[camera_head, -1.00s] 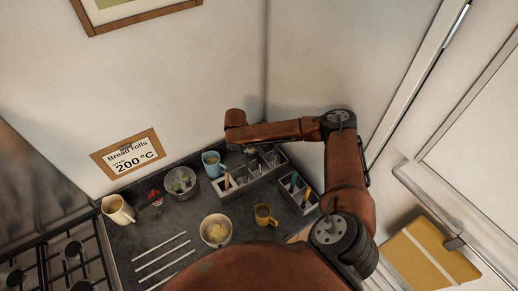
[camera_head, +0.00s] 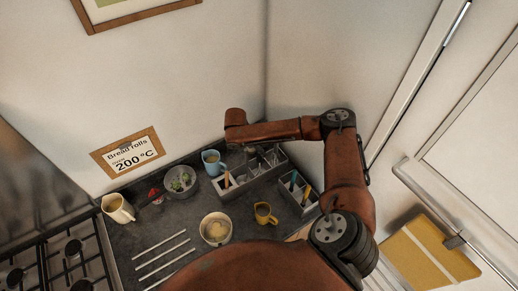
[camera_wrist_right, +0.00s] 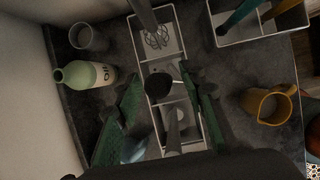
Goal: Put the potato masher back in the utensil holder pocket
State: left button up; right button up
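The long grey utensil holder (camera_head: 262,176) stands against the back wall in the head view, under my right forearm. In the right wrist view it (camera_wrist_right: 182,22) runs down the middle, divided into pockets. A wire-headed utensil (camera_wrist_right: 156,38), which looks like the potato masher, is in the upper pocket, its grey handle leading to the top edge. My right gripper (camera_wrist_right: 165,84) hangs over the holder with its green fingers apart. A dark round utensil part (camera_wrist_right: 157,86) shows between them with no visible contact. A grey handle (camera_wrist_right: 173,132) stands lower down. My left gripper is out of view.
A second holder (camera_wrist_right: 262,38) with coloured handles is at right. A yellow mug (camera_wrist_right: 268,104), an oil bottle (camera_wrist_right: 85,75) and a grey cup (camera_wrist_right: 88,38) flank the main holder.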

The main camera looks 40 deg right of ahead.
jog(key=v, duration=1.2)
